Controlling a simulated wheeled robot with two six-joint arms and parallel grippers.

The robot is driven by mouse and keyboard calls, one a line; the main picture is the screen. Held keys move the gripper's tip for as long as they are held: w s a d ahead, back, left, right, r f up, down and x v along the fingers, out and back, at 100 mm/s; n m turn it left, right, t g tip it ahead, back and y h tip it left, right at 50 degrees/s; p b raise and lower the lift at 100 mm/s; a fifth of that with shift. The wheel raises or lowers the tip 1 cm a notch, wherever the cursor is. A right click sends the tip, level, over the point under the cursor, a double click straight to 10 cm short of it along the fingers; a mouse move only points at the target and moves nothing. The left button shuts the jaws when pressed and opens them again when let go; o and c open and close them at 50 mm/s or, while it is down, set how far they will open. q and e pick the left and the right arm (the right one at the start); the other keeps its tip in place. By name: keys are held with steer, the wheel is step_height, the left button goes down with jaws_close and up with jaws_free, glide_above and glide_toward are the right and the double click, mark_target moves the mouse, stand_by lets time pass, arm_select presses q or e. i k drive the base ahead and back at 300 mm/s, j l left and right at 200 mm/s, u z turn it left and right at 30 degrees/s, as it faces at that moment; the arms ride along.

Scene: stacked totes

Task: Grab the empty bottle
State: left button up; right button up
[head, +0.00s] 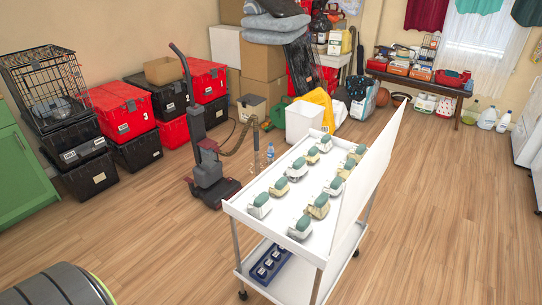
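A small clear bottle with a blue top (270,152) stands on the wooden floor behind the white cart's left side. It is too small to tell whether it is empty. Larger bottles stand on the floor at the far right: a yellow-green one (471,113), a pale translucent one (487,119) and a white one with a blue cap (503,122). Neither of my grippers is in view.
A white cart (240,212) holding several green-topped items stands in front, with a raised white panel on its right. An upright vacuum (209,172) stands left of it. Black and red totes (120,108) line the left. Floor on the right (450,200) is clear.

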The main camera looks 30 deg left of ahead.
mark_target(270, 150)
steer(key=i+l+z, duration=0.25)
steer(key=i+l, duration=0.35)
steer(key=i+l+z, duration=0.25)
steer(key=i+l, duration=0.2)
steer(key=i, duration=0.25)
steer(key=i+u, duration=0.2)
steer(key=i, duration=0.6)
steer(key=i+l+u, duration=0.2)
steer(key=i, duration=0.65)
steer(key=i+u, duration=0.2)
steer(key=i, duration=0.65)
steer(key=i+l+u, duration=0.1)
steer(key=i+u, duration=0.15)
steer(key=i, duration=0.55)
steer(key=i+j+u, duration=0.15)
steer(key=i+u, duration=0.15)
steer(key=u, duration=0.15)
steer(key=i+u, duration=0.6)
steer(key=u, duration=0.25)
steer(key=i+l+u, duration=0.15)
steer(key=i+u, duration=0.25)
steer(key=k, duration=0.1)
